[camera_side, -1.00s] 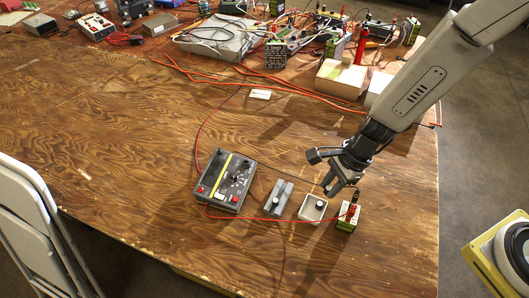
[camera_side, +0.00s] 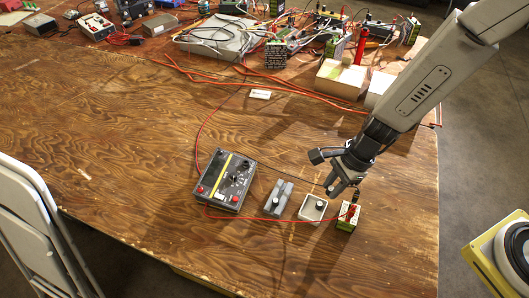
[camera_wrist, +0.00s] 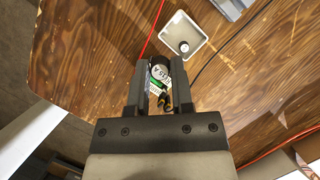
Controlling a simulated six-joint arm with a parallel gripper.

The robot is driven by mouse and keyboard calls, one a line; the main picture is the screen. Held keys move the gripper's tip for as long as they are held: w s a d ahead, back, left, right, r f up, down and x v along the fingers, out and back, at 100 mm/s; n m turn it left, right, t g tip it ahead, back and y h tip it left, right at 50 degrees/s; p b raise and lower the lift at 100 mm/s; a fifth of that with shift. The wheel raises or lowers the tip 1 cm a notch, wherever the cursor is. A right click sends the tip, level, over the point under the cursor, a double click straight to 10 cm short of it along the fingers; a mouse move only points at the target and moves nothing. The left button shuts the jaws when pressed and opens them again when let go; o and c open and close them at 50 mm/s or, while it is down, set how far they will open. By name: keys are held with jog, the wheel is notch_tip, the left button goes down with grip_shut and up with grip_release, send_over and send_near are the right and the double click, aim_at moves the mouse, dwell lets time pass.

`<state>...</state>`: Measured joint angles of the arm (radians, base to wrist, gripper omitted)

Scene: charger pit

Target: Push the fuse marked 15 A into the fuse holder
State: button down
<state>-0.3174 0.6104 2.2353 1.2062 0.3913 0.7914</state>
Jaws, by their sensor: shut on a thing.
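My gripper (camera_wrist: 159,86) is shut on a short dark cylinder, the fuse marked 15 A (camera_wrist: 161,72), whose pale label shows between the fingers in the wrist view. In the side view my gripper (camera_side: 336,189) hangs above the table, between the white tray and the green battery; the fuse is hard to make out there. A grey block (camera_side: 281,192), which looks like the fuse holder, lies left of the tray, with a dark round piece on its near end. Its edge shows at the top of the wrist view (camera_wrist: 232,7).
The white tray (camera_side: 304,211) holds another dark round piece (camera_side: 320,204). A green battery (camera_side: 347,218) with red and black clips stands right of it. A grey tester box (camera_side: 211,190) sits to the left. A red wire (camera_side: 263,220) crosses in front. The table's left part is clear.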

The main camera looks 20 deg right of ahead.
send_over(243, 163)
jog(key=d, duration=0.1)
jog(key=shift+d+f, duration=0.15)
jog(key=shift+f, duration=1.15)
dwell(0.6)
jog(key=shift+f, duration=0.15)
dwell(0.4)
jog(key=shift+f, duration=2.35)
jog(key=shift+f, duration=0.9)
dwell(1.1)
